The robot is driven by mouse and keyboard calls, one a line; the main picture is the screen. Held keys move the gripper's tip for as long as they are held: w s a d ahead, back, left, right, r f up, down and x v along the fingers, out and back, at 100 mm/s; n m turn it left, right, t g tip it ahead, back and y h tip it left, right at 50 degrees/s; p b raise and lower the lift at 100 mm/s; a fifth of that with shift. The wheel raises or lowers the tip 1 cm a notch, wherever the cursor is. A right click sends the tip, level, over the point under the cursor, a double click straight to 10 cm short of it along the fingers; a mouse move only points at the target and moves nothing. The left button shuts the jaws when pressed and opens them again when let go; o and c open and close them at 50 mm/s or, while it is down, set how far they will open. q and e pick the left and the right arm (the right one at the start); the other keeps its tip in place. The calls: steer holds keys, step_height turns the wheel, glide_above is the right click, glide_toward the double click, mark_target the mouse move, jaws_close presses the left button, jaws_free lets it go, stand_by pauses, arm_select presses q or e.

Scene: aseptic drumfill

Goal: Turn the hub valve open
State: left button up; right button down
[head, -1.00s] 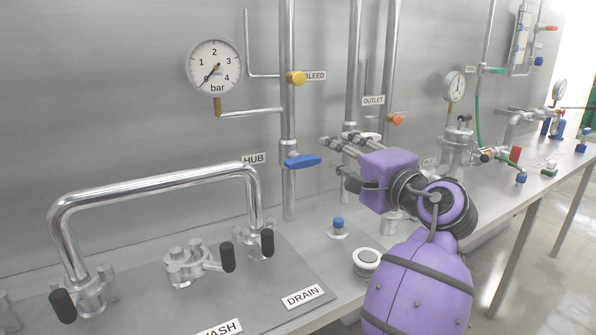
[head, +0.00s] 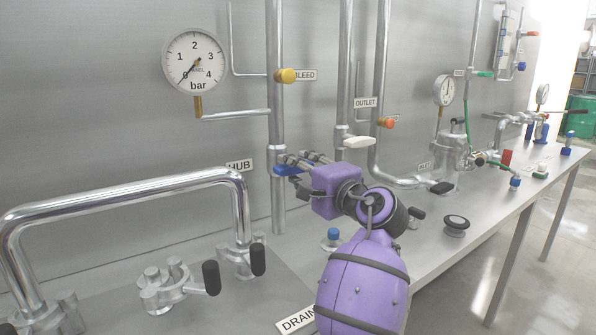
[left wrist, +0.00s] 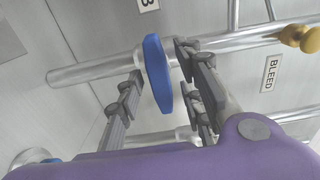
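The hub valve's blue lever handle (head: 289,170) sits on the vertical steel pipe beside the HUB label (head: 239,166). The handle lies crosswise to the pipe; my gripper partly hides it in the head view. My left gripper (head: 297,161) is at the handle. My right gripper is out of view.
A pressure gauge (head: 194,61) and a yellow bleed knob (head: 286,76) are above the handle. A white outlet handle (head: 359,142) and an orange knob (head: 387,123) are to the right. A bent steel pipe (head: 130,184) arches over the bench at left.

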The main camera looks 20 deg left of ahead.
arm_select(q)
steer(key=shift+w+a, duration=0.1)
jaws_close()
